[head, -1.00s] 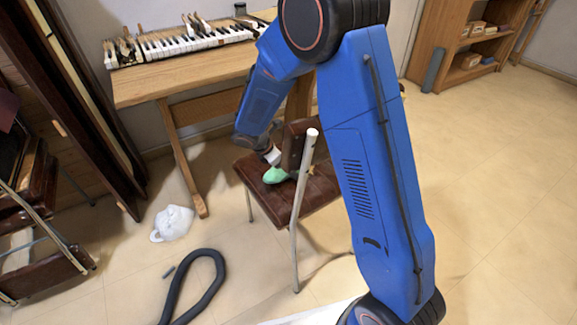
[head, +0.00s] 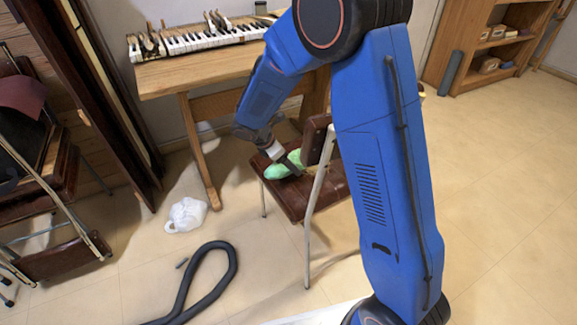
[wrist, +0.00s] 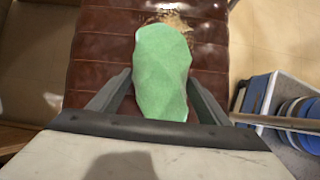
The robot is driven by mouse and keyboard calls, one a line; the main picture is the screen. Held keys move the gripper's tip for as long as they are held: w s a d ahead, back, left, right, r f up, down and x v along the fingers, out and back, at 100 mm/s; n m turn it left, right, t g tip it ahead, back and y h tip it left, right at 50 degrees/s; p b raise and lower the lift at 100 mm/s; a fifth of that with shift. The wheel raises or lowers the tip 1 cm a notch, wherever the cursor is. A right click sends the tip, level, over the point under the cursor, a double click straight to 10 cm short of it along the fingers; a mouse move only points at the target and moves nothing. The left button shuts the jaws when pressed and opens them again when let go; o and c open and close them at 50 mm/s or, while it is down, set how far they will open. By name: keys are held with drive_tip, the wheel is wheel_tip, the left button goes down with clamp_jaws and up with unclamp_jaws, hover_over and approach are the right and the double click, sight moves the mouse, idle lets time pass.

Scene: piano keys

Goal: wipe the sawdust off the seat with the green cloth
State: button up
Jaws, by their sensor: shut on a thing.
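The chair seat (head: 289,198) is dark brown ribbed leather; it fills the upper middle of the wrist view (wrist: 95,48). A patch of tan sawdust (wrist: 177,20) lies on it, just beyond the cloth's far end. The green cloth (wrist: 162,68) is a rounded bundle between my gripper's fingers (wrist: 160,92) and reaches out past them. In the head view the cloth (head: 279,170) is low over the seat, at its left side, below my gripper (head: 283,160). I cannot tell whether it presses on the leather.
The chair's backrest (head: 317,139) and pale metal frame (head: 319,185) stand close to the right of my gripper. A wooden desk with a keyboard (head: 205,38) is behind. A white bag (head: 186,214) and a black hose (head: 207,283) lie on the floor. The floor at right is clear.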

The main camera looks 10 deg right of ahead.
sight(289, 157)
drive_tip(key=shift+r, duration=2.25)
